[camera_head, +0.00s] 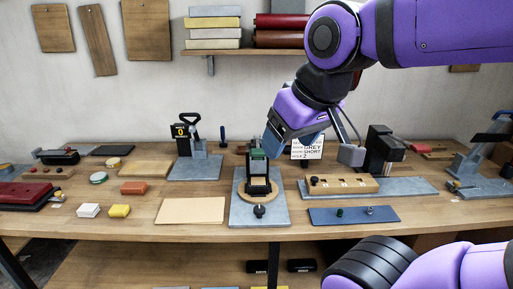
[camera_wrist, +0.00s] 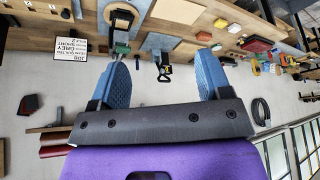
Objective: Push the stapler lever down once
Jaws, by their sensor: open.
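A black upright device with a green top (camera_head: 258,165), which may be the stapler, stands on a round wooden base on a grey slab at the middle of the bench. In the wrist view its round base (camera_wrist: 122,17) is at the top left. My gripper (camera_head: 270,143) appears just above and right of it; the depth gap is unclear. In the wrist view my gripper (camera_wrist: 164,66) is open, its blue fingers wide apart with nothing held between them. A press with a black looped lever (camera_head: 191,130) and a yellow number plate stands to the left; I cannot tell whether it is a stapler.
A job sign (camera_head: 307,148) stands behind my gripper. A black block-like machine (camera_head: 381,150) and a wooden holed block (camera_head: 342,185) are to the right. A tan board (camera_head: 190,211) and a blue mat (camera_head: 353,215) lie near the front edge. Red cases (camera_head: 24,194) sit far left.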

